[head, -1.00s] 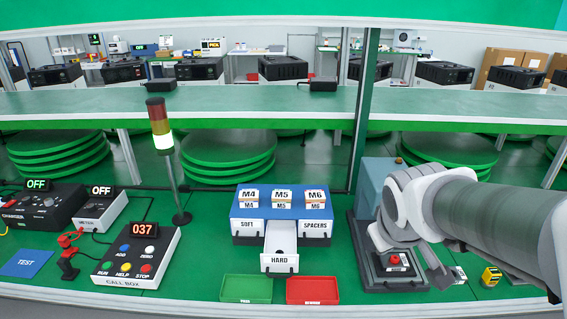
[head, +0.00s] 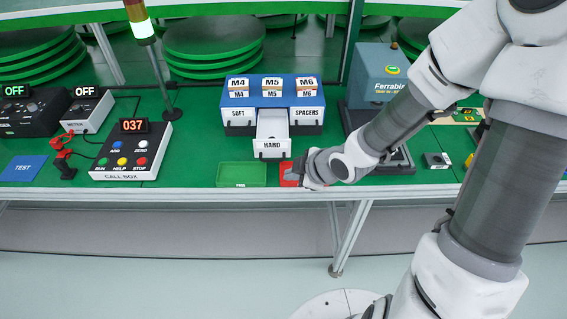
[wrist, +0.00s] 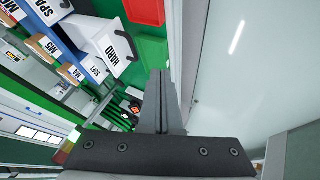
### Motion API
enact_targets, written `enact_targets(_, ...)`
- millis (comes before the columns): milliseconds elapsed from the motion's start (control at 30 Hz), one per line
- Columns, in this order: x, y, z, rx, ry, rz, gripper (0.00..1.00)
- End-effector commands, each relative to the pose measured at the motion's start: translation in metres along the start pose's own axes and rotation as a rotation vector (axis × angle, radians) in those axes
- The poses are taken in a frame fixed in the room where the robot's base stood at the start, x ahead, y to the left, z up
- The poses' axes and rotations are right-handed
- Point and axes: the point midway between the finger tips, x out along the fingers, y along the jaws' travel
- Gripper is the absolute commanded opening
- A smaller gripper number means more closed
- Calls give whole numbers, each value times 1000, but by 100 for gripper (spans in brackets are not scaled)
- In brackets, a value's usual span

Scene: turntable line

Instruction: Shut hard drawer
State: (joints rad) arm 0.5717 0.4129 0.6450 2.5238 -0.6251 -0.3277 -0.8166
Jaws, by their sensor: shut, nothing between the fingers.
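The hard drawer (head: 271,147) is a white drawer labelled HARD. It sticks out toward the front from the middle of the blue-topped drawer unit (head: 238,84), between the SOFT and SPACERS drawers. It also shows in the wrist view (wrist: 117,55), with a dark handle on its front. My gripper (head: 290,173) is to the right of and in front of the drawer, over the red tray, apart from the drawer. In the wrist view my gripper's fingers (wrist: 160,85) are together with nothing between them.
A green tray (head: 242,174) lies in front of the drawer unit. The red tray (head: 288,168) is partly hidden by my gripper. A call box (head: 130,160) and a signal light (head: 142,29) stand to the left. A Ferrabis machine (head: 377,72) stands behind my arm. The table's front edge is close to the trays.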

Motion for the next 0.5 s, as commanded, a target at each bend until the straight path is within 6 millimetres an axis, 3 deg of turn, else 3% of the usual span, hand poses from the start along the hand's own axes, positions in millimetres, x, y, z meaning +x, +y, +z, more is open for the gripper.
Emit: enact_targets(500, 96, -3, 2, 1, -2, -4, 0)
